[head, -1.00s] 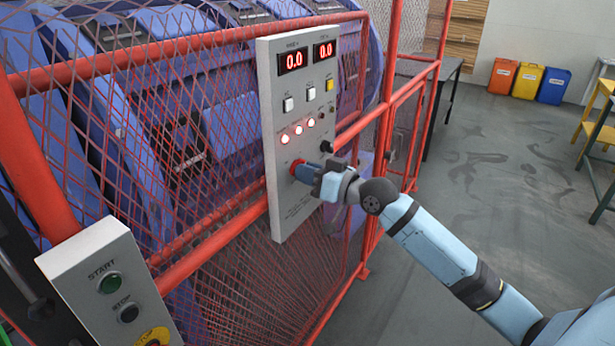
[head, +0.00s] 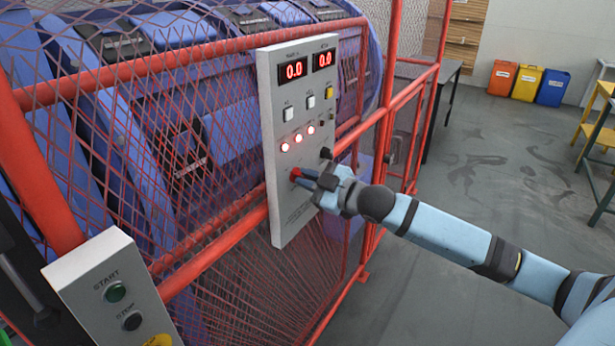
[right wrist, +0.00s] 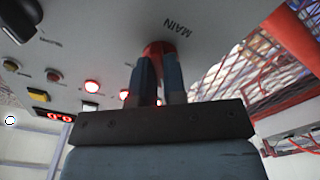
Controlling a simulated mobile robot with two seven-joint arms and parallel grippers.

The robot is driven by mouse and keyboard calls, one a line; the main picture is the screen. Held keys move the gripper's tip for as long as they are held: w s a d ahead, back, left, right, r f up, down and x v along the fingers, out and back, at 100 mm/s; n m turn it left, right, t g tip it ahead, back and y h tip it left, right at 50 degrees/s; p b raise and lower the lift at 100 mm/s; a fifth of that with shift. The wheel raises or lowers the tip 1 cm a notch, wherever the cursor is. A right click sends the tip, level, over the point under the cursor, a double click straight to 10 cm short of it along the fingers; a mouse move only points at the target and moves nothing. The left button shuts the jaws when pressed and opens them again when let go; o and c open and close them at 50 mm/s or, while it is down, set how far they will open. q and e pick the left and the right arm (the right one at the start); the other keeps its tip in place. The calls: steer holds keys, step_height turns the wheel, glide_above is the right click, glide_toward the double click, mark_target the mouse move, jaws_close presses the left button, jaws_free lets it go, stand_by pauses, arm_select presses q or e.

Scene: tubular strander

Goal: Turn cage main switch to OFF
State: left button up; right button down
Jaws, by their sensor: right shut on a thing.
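The cage main switch is a red rotary knob (head: 296,173) low on the grey control panel (head: 290,215). In the right wrist view the red knob (right wrist: 155,48) sits beside the printed word MAIN. My right gripper (head: 304,177) is at the panel face with its fingers shut on the knob; in the right wrist view its two blue fingers (right wrist: 158,75) stand on either side of it. The fingers hide part of the knob, so its exact setting cannot be read. My left gripper is not in view.
The panel hangs on the red mesh cage (head: 210,240) around blue machinery. It has two displays reading 0.0 (head: 293,70), lit red lamps (head: 298,138) and a black knob (head: 326,153). A START/STOP box (head: 110,290) stands front left. Open floor (head: 480,200) lies to the right.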

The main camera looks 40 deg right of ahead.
steer(key=shift+r+n, duration=0.1)
steer(key=shift+n, duration=0.5)
steer(key=c, duration=1.2)
jaws_free()
steer(key=shift+s, duration=0.1)
steer(key=shift+n, duration=0.3)
steer(key=shift+b+v, duration=0.55)
steer(key=shift+v, duration=6.2)
